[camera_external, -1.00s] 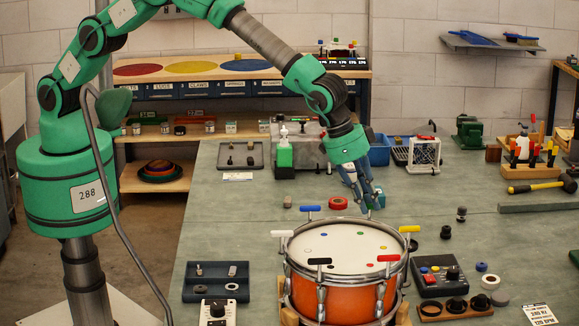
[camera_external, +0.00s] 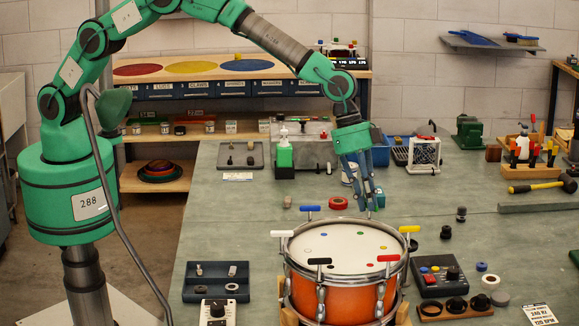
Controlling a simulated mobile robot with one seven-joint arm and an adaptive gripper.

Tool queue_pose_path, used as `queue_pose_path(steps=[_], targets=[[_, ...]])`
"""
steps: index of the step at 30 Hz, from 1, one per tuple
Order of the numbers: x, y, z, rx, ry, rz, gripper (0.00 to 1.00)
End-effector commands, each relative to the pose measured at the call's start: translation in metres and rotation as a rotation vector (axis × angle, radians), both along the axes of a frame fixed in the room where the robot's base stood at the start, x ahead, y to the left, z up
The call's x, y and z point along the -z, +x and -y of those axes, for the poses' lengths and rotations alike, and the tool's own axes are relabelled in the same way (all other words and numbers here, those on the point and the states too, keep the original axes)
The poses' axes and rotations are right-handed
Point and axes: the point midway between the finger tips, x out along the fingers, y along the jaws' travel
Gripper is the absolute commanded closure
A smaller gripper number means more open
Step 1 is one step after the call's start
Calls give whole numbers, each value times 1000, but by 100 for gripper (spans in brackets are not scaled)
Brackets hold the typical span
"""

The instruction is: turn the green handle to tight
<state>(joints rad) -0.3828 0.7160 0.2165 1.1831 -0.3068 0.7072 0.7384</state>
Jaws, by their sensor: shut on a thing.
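The orange drum (camera_external: 335,297) stands on the bench with a pale head and a metal rim. T-shaped handles stand around its rim: blue (camera_external: 310,208), white (camera_external: 282,233), black (camera_external: 319,261), red (camera_external: 388,258) and yellow (camera_external: 409,229). My gripper (camera_external: 371,205) points down at the drum's back right rim, between the blue and yellow handles. It is shut on the green handle (camera_external: 380,197), which is mostly hidden by the fingers. I cannot read the handle's angle or how tight it is.
A red tape roll (camera_external: 338,203) lies behind the drum, left of my gripper. A dark control box (camera_external: 440,281) stands to the right, and a knob box (camera_external: 217,311) to the front left. A white wire rack (camera_external: 424,155) stands behind.

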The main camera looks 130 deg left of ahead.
Motion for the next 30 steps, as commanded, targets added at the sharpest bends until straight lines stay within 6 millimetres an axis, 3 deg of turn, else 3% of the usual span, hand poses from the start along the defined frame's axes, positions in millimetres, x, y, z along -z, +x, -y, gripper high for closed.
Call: queue_pose_path(steps=[30], targets=[[-1,1,-8,952,2,1,100]])
